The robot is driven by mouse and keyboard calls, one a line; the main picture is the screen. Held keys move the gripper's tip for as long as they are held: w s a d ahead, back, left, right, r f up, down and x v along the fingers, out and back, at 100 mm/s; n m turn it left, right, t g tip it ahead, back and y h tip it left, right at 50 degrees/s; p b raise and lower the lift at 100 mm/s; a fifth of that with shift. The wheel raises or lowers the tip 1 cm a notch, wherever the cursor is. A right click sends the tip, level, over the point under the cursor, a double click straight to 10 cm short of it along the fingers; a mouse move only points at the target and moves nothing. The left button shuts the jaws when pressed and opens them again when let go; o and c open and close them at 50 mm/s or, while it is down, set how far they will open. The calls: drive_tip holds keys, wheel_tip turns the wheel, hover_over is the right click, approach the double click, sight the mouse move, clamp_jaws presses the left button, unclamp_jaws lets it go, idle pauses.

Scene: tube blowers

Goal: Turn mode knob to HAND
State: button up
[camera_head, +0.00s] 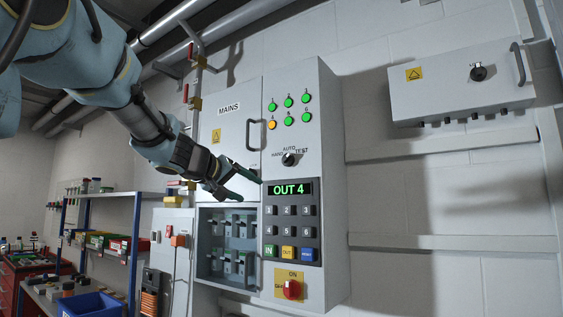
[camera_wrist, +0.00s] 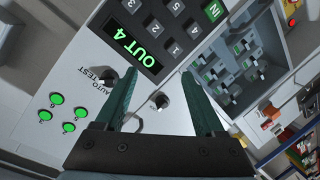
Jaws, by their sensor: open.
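The mode knob (camera_head: 289,159) is a black rotary knob on the grey control panel (camera_head: 305,75), with HAND at its left, AUTO above and TEST at its right. I cannot tell surely which label it points to. My gripper (camera_head: 250,192) is open and empty, left of and below the knob, in front of the MAINS cabinet edge. In the wrist view the knob (camera_wrist: 107,76) shows just beside the left finger, outside the gap between the fingers (camera_wrist: 159,73). AUTO and TEST are readable there; HAND is hidden.
A display reading OUT 4 (camera_head: 290,190) and a keypad (camera_head: 290,225) lie below the knob. Green and orange lamps (camera_head: 289,110) are above it. The MAINS door handle (camera_head: 252,135) sticks out to its left. A red knob (camera_head: 291,289) is at the bottom.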

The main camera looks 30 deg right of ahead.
sight(286, 158)
drive_tip(key=s+d+r+h, duration=0.2)
drive_tip(key=d+r+h, duration=0.1)
drive_tip(key=r, duration=0.7)
drive_tip(key=shift+m+t, duration=0.3)
drive_tip(key=shift+m, duration=0.1)
drive_tip(key=p+x, duration=0.5)
drive_tip(key=x, duration=0.4)
drive_tip(key=shift+w+d+f, duration=0.15)
drive_tip(key=shift+w+d, duration=0.15)
drive_tip(key=shift+w+d+f, duration=0.15)
drive_tip(key=shift+w+d, duration=0.05)
drive_tip(key=shift+d, duration=0.15)
clamp_jaws()
